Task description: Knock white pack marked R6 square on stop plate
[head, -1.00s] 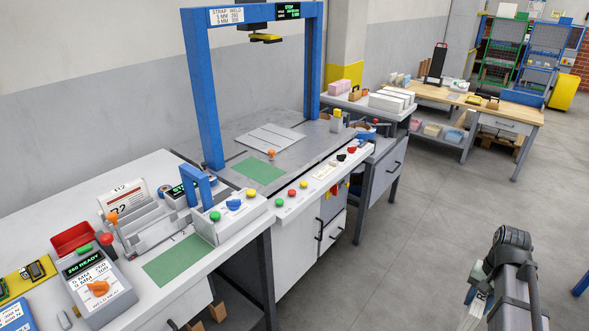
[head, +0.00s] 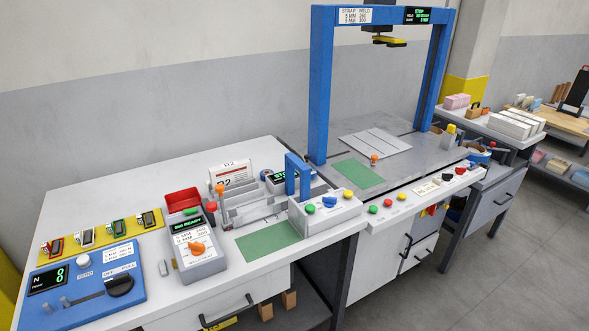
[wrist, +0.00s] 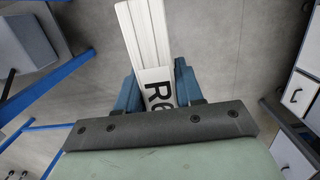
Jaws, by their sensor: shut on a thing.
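The white pack (wrist: 145,35) is in the wrist view, a stack of white sheets with a label whose black letters read R and what looks like a 6. My gripper (wrist: 157,88) is shut on it, with a blue finger on each side of the pack. The pack sticks out beyond the fingers over grey floor, not touching a bench there. My gripper is outside the head view. In the head view, upright grey plates (head: 250,212) stand on the white bench behind a green mat (head: 268,240). I cannot tell whether one of them is the stop plate.
A blue strapping frame (head: 318,90) stands over a grey table with a second green mat (head: 358,173). A button box (head: 325,214), an orange-knobbed box (head: 193,258) and a blue panel (head: 85,285) crowd the white bench (head: 110,195). White packs (head: 515,124) lie at right.

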